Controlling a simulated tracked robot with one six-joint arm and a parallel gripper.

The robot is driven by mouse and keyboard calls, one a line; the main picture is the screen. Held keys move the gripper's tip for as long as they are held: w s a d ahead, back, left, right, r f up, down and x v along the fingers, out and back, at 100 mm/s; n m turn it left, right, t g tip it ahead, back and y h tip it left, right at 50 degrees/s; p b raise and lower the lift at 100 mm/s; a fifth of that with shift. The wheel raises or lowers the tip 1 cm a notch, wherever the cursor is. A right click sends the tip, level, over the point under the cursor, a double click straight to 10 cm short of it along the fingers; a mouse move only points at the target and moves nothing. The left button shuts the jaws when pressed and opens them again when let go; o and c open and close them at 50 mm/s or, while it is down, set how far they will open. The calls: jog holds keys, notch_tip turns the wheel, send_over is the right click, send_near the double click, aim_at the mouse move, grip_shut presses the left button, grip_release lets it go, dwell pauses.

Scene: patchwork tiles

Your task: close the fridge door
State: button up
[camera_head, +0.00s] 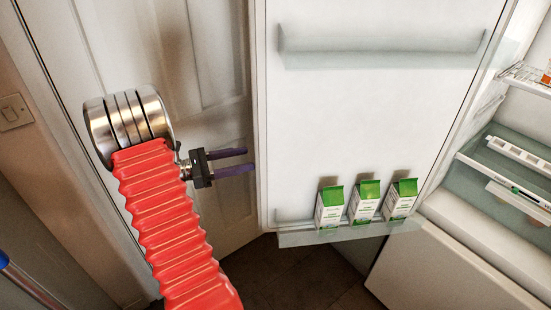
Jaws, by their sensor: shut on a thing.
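The fridge door (375,125) stands open, its white inner side facing me, with a clear upper shelf and a lower shelf. My gripper (250,159) is at the door's left edge, about mid-height in view. Its two purple fingers reach right to that edge and are shut on the door there; the exact contact is hard to see. The fridge body (480,235) is on the right, with its inside partly in view.
Three green and white cartons (362,203) stand on the door's lower shelf. Wire and glass shelves (505,165) show inside the fridge. A pale panelled room door (215,60) is close behind my arm. Dark floor (290,275) shows below.

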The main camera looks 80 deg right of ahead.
jog(key=shift+w+d+f, duration=0.1)
jog(key=shift+w+d, duration=0.15)
jog(key=shift+w, duration=0.15)
jog(key=shift+c, duration=1.3)
jog(key=w+d+v, duration=0.1)
jog(key=d+v, duration=0.1)
jog(key=v, duration=1.1)
jog(key=shift+w, duration=0.15)
jog(key=shift+w, duration=0.1)
jog(key=v, duration=1.2)
jog(key=shift+f, duration=0.1)
jog(key=shift+c, duration=0.5)
